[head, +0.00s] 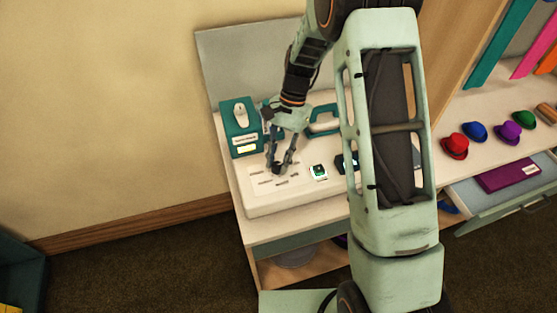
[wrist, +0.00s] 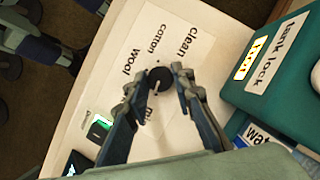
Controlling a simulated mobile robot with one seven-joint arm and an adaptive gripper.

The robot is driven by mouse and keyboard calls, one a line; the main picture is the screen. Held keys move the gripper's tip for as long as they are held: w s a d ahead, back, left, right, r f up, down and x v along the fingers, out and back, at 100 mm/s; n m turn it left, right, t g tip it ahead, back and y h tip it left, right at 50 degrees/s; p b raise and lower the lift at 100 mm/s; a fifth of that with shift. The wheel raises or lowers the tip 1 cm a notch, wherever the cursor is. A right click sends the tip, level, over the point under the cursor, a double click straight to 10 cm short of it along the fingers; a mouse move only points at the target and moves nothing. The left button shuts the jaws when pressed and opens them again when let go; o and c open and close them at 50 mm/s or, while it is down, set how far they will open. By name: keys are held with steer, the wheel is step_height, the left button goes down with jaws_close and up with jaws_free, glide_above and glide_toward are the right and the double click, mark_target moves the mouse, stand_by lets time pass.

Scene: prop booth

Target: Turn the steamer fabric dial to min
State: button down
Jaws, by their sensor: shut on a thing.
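The fabric dial (wrist: 160,75) is a small round black knob on a white panel (wrist: 188,130). Printed labels "clean", "cotton" and "wool" stand around it, and a label starting "mi" is partly hidden between my fingers. A pale line on the knob seems to point toward the "mi" label. My gripper (wrist: 156,80) has its fingertips on either side of the dial and is shut on it. In the head view my gripper (head: 278,167) reaches down onto the white steamer base (head: 262,205), where the dial is mostly hidden by the fingers.
A teal unit (head: 243,143) marked "tank lock" in the wrist view (wrist: 285,75) stands close beside the panel. A lit green switch (head: 318,172) is to the right of my gripper. Several small hats, including a red one (head: 454,146), lie on the right counter above an open drawer (head: 500,195).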

steer(key=shift+n, duration=0.3)
steer(key=c, duration=1.7)
jaws_free()
steer(key=shift+o, duration=0.2)
steer(key=v, duration=1.2)
steer(key=shift+a, duration=0.15)
